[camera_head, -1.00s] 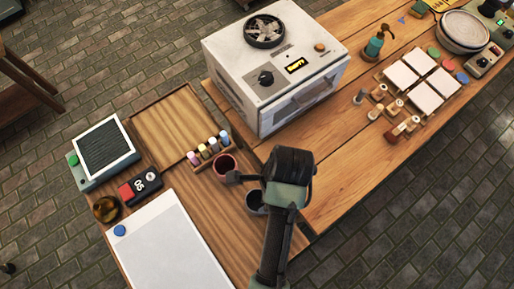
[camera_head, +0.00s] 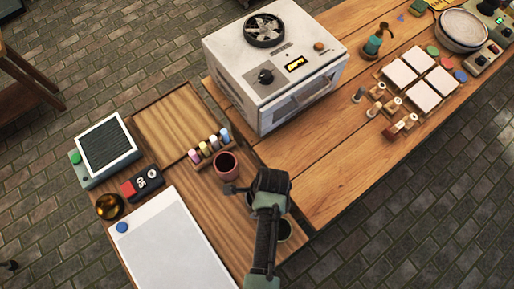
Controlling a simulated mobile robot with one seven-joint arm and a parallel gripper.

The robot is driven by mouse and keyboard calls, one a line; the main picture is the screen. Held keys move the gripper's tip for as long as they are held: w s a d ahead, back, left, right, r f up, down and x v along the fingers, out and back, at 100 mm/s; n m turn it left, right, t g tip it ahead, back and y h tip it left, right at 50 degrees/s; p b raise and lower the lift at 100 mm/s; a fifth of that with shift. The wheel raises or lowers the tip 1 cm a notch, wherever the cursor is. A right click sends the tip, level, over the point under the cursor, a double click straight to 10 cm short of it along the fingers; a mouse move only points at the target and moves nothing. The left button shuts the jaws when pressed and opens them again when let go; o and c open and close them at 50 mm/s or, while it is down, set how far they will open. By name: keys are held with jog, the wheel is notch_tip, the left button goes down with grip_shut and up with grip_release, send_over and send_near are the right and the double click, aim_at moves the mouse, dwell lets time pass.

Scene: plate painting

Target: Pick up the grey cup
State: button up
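My gripper (camera_head: 262,192) is over the right part of the small wooden worktop, seen from above and behind. A dark piece of it juts out to the left, and its fingertips are hidden below its body. The grey cup is hidden now behind my gripper, at about the spot where it stood in the earlier view. I cannot tell whether the gripper touches it. A reddish cup (camera_head: 226,167) stands just up and left of my gripper. Another cup with a dark inside and greenish rim (camera_head: 285,230) shows partly, just right of my arm.
A white oven-like box (camera_head: 275,75) with a fan on top stands behind. Small colored bottles (camera_head: 208,147) stand in a rack by the reddish cup. A white board (camera_head: 172,245) lies at left. Bare planks (camera_head: 335,180) lie to the right.

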jog(key=shift+f, duration=0.35)
jog(key=c, duration=1.4)
jog(key=shift+c, duration=0.4)
jog(key=shift+r, duration=0.2)
